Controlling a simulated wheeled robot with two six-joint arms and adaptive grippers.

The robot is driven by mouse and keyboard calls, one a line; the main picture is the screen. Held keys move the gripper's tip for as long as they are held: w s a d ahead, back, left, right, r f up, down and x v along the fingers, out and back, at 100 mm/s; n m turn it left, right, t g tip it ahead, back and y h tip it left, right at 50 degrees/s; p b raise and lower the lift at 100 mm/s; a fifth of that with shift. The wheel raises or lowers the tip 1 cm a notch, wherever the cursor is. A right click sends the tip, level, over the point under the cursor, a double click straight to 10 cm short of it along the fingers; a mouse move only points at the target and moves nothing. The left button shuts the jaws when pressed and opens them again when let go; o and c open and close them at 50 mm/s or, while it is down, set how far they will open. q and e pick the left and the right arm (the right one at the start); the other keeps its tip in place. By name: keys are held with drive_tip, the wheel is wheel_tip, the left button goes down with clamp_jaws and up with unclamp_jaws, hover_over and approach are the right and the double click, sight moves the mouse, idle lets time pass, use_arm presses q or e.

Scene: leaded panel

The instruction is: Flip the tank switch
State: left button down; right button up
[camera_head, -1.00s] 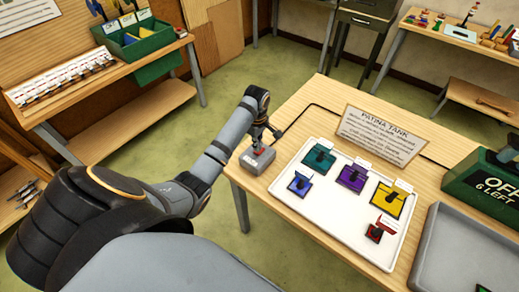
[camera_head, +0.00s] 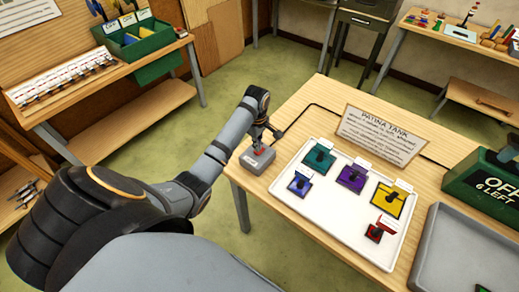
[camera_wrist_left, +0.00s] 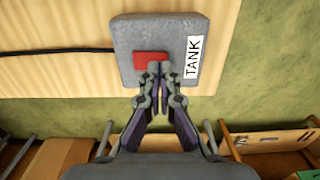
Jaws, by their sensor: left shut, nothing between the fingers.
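The tank switch is a grey box (camera_head: 249,163) at the table's near left corner. The left wrist view shows its grey top (camera_wrist_left: 128,38), a white TANK label (camera_wrist_left: 193,57) and a red rocker (camera_wrist_left: 150,58). My left gripper (camera_head: 260,149) points down over the box. In the left wrist view its closed fingertips (camera_wrist_left: 160,68) are at the red rocker's lower right edge and hide part of it; whether they touch cannot be told. Nothing is between the fingers. My right gripper is not in view.
A white tray (camera_head: 330,225) with several coloured pieces lies right of the switch. A PATINA TANK sign (camera_head: 380,137) stands behind it. A black cable (camera_wrist_left: 50,50) runs from the switch. A grey tray (camera_head: 445,225) sits at the right.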

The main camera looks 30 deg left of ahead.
use_arm(q)
drive_tip(key=shift+f, duration=1)
drive_tip(key=shift+r, duration=0.1)
wheel_tip(320, 180, up, 5)
drive_tip(key=p, duration=0.6)
drive_tip(key=shift+r, duration=0.95)
